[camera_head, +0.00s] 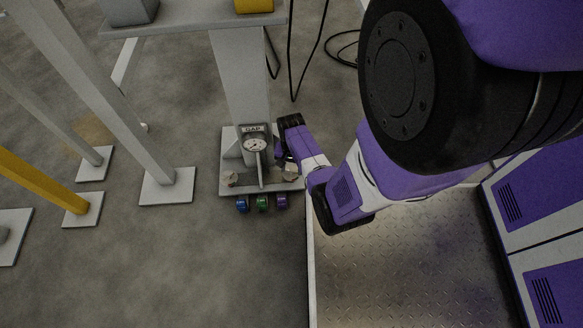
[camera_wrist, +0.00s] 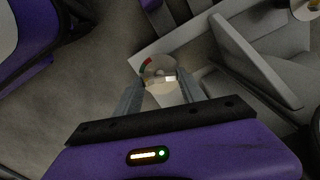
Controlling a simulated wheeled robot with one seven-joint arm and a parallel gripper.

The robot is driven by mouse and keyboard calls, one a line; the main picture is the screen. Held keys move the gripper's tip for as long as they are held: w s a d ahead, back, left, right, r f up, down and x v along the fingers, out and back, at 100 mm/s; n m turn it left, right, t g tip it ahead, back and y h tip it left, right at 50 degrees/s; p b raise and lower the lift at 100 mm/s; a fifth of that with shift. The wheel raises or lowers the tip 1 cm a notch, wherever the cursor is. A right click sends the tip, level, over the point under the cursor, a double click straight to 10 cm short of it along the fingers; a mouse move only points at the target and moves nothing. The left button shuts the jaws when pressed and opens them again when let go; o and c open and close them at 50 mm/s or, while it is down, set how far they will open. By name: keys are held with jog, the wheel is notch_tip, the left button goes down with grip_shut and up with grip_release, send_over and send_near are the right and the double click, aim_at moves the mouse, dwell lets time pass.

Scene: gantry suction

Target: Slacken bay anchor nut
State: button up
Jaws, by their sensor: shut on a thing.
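A round pale metal nut or cap (camera_wrist: 160,72) with a red mark and a small green mark on its rim sits between my fingertips in the wrist view. My gripper (camera_wrist: 161,80) is shut on it, one finger on each side. It is over a light grey base plate (camera_wrist: 190,42). In the head view my arm reaches in from the right to the right side of the column's base plate (camera_head: 262,187); its fingertips are mostly hidden there. A pale nut (camera_head: 290,173) shows at the plate's right front and another nut (camera_head: 231,179) at its left front.
A dial gauge (camera_head: 254,145) stands upright at the column (camera_head: 240,85). Blue (camera_head: 242,204), green (camera_head: 262,203) and purple (camera_head: 281,201) pieces line the plate's front edge. Grey posts (camera_head: 130,130) and a yellow brace (camera_head: 40,180) stand left. Black cables hang behind. The front left floor is clear.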

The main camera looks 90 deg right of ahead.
aim_at(291, 170)
jog(key=shift+r, duration=0.1)
jog(key=n+p, duration=0.2)
jog(key=shift+n, duration=0.3)
jog(key=shift+n+p, duration=0.7)
jog(key=shift+n, duration=1.1)
jog(key=o, duration=1.4)
jog(key=shift+c, duration=0.2)
jog(key=shift+r+p, duration=2.45)
jog(key=shift+r, duration=1.35)
